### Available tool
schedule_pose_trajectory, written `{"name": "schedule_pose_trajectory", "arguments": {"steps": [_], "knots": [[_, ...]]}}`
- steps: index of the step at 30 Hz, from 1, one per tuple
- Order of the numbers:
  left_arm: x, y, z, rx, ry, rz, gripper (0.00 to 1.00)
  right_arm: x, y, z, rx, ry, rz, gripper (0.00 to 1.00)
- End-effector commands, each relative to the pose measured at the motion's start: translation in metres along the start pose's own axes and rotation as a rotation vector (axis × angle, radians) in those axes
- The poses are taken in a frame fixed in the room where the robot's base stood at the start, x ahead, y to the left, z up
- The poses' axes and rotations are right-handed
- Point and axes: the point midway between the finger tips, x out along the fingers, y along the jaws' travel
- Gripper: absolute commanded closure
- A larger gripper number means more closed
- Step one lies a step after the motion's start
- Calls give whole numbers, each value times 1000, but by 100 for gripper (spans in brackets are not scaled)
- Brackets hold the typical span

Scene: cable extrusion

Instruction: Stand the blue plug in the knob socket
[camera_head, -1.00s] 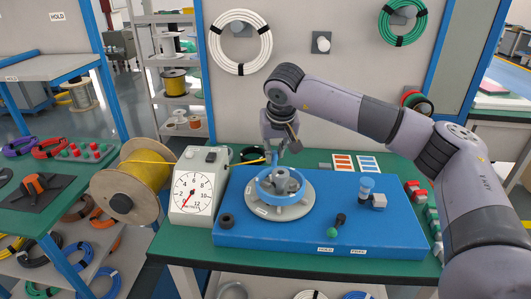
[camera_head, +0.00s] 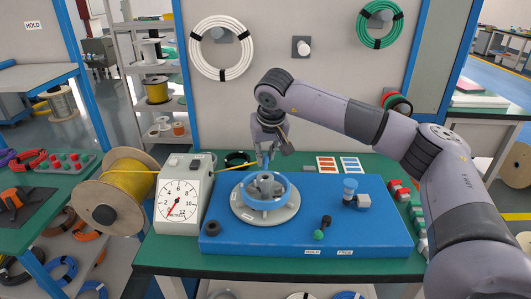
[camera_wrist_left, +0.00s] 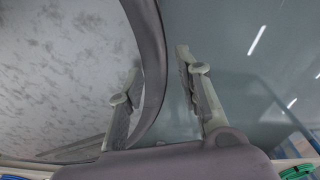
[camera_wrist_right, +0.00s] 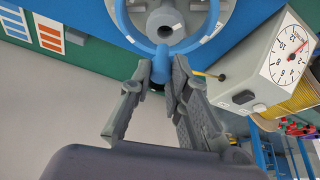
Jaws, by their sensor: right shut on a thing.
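My right gripper (camera_head: 267,158) is at the far rim of the blue handwheel (camera_head: 244,197). In the right wrist view its fingers (camera_wrist_right: 162,70) are shut on a short blue upright piece, seemingly the blue plug (camera_wrist_right: 162,64). The piece overlaps the wheel rim (camera_wrist_right: 126,24) there; I cannot tell whether it is seated in it. The knob socket cannot be made out, perhaps hidden behind the plug or fingers. The wheel's grey hub (camera_wrist_right: 165,24) shows beyond. My left gripper (camera_wrist_left: 160,64) is open and empty, seen only in its own wrist view.
A dial box (camera_head: 183,200) and yellow cable spool (camera_head: 120,190) stand left. Red and green blocks (camera_head: 402,197) lie right.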

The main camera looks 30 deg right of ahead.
Motion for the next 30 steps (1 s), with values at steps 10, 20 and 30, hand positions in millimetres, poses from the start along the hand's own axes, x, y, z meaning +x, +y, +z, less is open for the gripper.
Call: {"name": "schedule_pose_trajectory", "arguments": {"steps": [10,20,30], "knots": [[8,1,1,-1,0,1,68,14,0,6,0,-1,0,99],[15,6,1,-4,2,6,68,27,0,11,0,0,1,99],[19,8,1,-2,2,9,68,35,0,14,0,1,0,99]]}}
